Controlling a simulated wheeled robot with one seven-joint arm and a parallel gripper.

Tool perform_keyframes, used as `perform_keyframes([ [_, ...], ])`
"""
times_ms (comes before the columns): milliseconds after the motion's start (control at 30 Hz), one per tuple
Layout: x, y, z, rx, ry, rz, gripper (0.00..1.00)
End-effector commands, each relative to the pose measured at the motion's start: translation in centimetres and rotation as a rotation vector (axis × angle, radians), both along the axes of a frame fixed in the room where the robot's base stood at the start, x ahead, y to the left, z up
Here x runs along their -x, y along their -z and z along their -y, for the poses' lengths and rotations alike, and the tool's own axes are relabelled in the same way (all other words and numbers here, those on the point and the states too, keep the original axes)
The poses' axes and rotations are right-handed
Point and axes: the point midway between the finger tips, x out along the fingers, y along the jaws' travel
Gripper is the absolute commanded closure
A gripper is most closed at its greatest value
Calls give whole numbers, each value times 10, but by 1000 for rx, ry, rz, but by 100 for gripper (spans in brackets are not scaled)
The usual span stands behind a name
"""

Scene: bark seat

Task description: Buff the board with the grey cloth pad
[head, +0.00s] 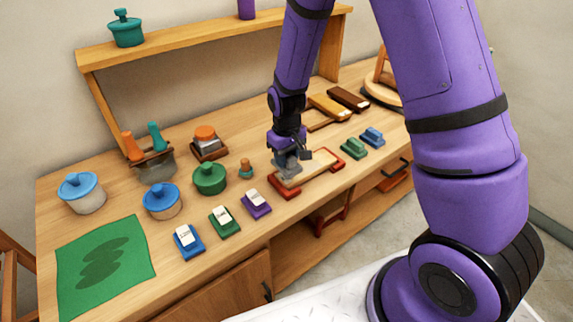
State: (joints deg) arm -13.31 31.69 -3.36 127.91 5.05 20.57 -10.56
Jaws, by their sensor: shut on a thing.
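The board (316,170) is a pale wooden plank lying across two red end supports on the workbench, near its front edge. My gripper (288,162) points down over the left end of the board. It is shut on the grey cloth pad (291,173), which is small in the view and partly hidden by the grey fingers. The pad appears to be at the board's surface, but I cannot tell for sure whether it touches. Most of the board to the right of the pad is bare.
Blue, green and purple blocks with pale tops (225,221) stand left of the board. Green (354,148) and blue (372,137) blocks stand right. Lidded pots (210,179) and a green mat (104,266) are farther left. Wooden paddles (330,107) lie behind. A raised shelf (180,46) spans the back.

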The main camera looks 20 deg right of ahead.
Motion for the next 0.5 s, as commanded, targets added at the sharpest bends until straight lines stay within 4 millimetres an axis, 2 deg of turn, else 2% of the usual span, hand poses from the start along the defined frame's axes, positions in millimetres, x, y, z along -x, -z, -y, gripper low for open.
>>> perform_keyframes([
  [500, -8, -44, 6, 0, 2, 3, 92],
])
